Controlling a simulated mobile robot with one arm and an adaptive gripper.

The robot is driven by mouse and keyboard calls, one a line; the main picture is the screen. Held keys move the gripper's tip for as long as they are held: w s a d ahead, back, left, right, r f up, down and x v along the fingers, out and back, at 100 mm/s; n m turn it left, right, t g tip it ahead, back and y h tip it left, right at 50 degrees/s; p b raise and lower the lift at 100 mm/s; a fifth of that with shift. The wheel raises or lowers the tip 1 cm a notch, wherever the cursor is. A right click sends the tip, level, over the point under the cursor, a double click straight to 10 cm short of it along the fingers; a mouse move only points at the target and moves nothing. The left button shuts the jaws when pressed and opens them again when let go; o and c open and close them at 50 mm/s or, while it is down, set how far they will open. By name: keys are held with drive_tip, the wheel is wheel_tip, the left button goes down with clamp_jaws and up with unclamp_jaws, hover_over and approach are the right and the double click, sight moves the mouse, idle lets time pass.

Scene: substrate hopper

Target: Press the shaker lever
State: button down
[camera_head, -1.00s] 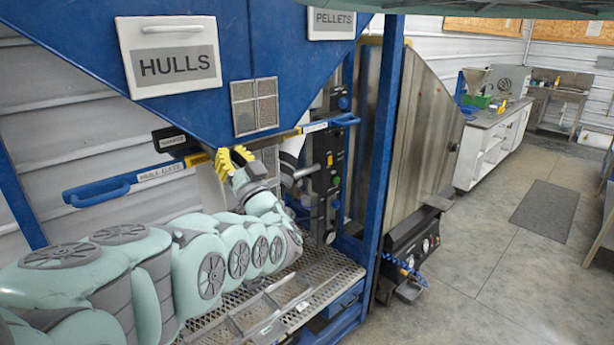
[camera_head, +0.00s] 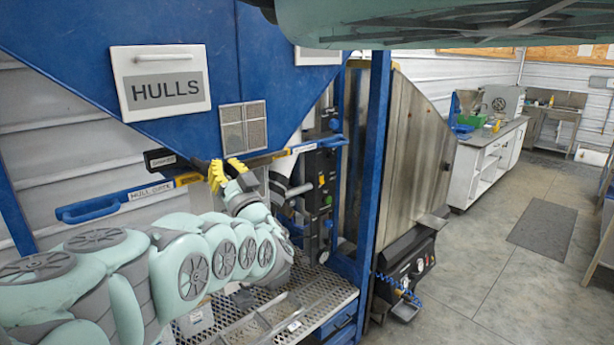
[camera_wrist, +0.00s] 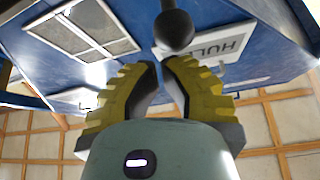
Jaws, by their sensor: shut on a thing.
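The shaker lever shows in the wrist view as a dark rod with a round black knob (camera_wrist: 173,30), right at my fingertips. In the head view its dark bar (camera_head: 201,164) runs from beside a small black label box (camera_head: 160,159) to my gripper (camera_head: 222,172). My gripper's yellow ribbed fingers are drawn in close at the lever's end, below the blue hopper. In the wrist view my gripper (camera_wrist: 162,68) has a narrow gap between the fingers. The exact contact between fingers and knob is hard to see.
The blue hopper (camera_head: 75,60) carries a white HULLS sign (camera_head: 165,85) and a vent (camera_head: 243,127). The blue hull gate handle (camera_head: 90,210) lies left of my gripper. A perforated shelf (camera_head: 320,300) is below, and a blue post (camera_head: 374,150) stands right. Open floor lies further right.

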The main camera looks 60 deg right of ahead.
drive_tip(key=b+v, duration=0.1)
drive_tip(key=v, duration=0.6)
drive_tip(key=shift+s+a+b, duration=0.15)
drive_tip(key=shift+s+b, duration=0.15)
drive_tip(key=shift+s, duration=0.05)
drive_tip(key=c, duration=1.7)
unclamp_jaws()
drive_tip(key=shift+r, duration=0.1)
